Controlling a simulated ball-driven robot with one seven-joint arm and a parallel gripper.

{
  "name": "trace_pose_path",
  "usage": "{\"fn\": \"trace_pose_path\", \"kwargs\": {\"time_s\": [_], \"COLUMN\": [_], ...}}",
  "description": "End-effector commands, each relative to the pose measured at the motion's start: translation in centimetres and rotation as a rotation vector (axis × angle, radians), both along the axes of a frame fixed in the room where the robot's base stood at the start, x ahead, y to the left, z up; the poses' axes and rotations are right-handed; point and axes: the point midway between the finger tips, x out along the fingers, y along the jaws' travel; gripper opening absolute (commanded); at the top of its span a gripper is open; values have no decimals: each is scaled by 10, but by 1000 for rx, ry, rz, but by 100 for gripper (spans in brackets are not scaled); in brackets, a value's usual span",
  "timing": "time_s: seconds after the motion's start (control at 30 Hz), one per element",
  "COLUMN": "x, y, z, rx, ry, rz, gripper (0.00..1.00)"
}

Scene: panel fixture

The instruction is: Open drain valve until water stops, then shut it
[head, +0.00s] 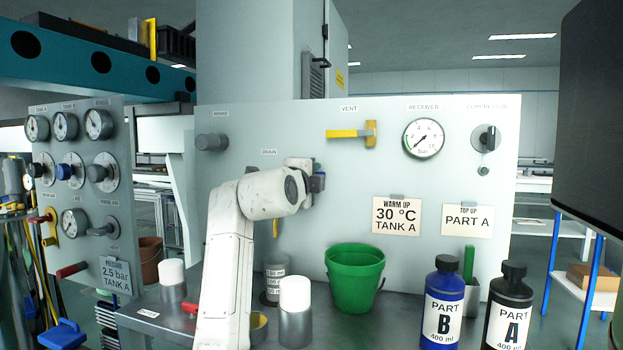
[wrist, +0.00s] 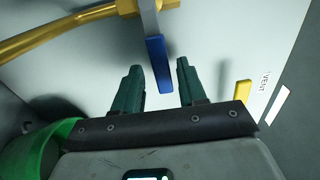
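The drain valve's blue lever (wrist: 157,62) hangs from a grey stem beside a brass pipe (wrist: 60,38) in the wrist view. My gripper (wrist: 160,80) is open. Its two dark green fingers stand on either side of the lever's free end in the picture, with a gap on each side. In the head view my gripper (head: 318,182) is at the panel, right of the DRAIN label (head: 269,152). My arm hides most of the valve there; a short yellow pipe end (head: 275,228) shows below it. I see no water running.
A green bucket (head: 355,275) stands on the bench below and right of my wrist; its rim shows in the wrist view (wrist: 35,150). The yellow vent handle (head: 350,133) is above. White-capped cylinders and bottles B (head: 443,305) and A (head: 508,310) stand in front.

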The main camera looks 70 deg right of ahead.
Motion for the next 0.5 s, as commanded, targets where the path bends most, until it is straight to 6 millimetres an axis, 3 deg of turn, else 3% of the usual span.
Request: {"fn": "trace_pose_path", "kwargs": {"time_s": [0.33, 0.5], "x": [1, 0], "y": [5, 28], "z": [1, 2], "rx": [-3, -4], "ry": [1, 1], "rz": [4, 6], "gripper": [45, 45]}}
